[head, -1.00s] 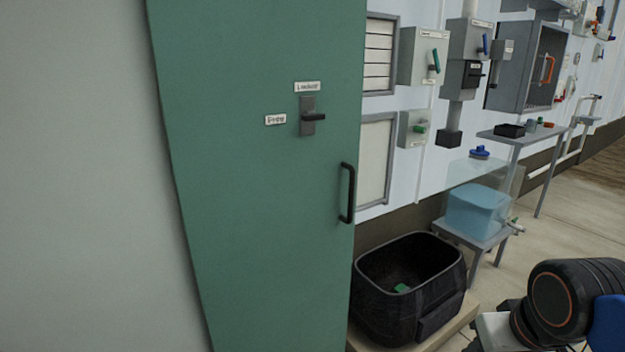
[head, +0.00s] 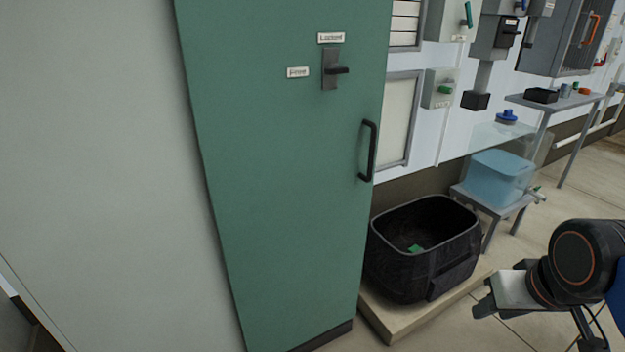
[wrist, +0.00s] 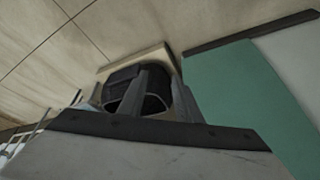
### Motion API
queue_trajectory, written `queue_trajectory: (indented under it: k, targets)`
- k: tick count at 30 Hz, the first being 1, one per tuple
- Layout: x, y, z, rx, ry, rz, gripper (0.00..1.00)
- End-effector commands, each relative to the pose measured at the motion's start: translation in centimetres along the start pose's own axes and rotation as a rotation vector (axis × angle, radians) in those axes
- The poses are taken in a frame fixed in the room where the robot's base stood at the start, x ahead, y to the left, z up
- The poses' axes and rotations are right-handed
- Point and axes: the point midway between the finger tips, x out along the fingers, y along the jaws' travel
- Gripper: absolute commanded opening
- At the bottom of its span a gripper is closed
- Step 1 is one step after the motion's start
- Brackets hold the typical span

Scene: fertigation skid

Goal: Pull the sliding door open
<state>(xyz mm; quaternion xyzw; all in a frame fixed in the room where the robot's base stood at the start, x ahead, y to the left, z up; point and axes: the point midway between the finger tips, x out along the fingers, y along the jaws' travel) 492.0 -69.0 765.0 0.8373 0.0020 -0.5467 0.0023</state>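The green sliding door (head: 270,200) stands upright in the head view, and a part of it shows in the wrist view (wrist: 235,95). Its black vertical bar handle (head: 368,150) is near the right edge. Above it is a latch plate with a dark lever (head: 335,70) pointing right. One label sits above the latch, seemingly "Locked", and one to its left is hard to read. My gripper (head: 482,306) is at the lower right of the head view, well right of and below the handle, apart from the door. In the wrist view its two fingers (wrist: 157,92) stand apart with nothing held.
A black bin (head: 400,275) with a small green item inside stands on a low beige platform (head: 400,325) right of the door. Behind are a stand with a blue-liquid tank (head: 497,180), a grey table (head: 560,103) and wall boxes.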

Motion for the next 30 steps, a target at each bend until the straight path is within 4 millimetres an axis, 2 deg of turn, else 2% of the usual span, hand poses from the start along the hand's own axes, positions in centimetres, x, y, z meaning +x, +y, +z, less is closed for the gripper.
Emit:
queue_trajectory:
  k: [5, 14, 24, 30]
  targets:
    - [-2.1, -0.8, -4.3, -0.034, -0.002, -0.015, 0.31]
    - [-7.3, -4.5, -16.6, -0.137, -0.009, -0.06, 0.31]
    - [-11.2, -11.0, -29.7, -0.258, -0.015, -0.111, 0.31]
    - [-12.4, -15.2, -35.7, -0.322, -0.019, -0.137, 0.31]
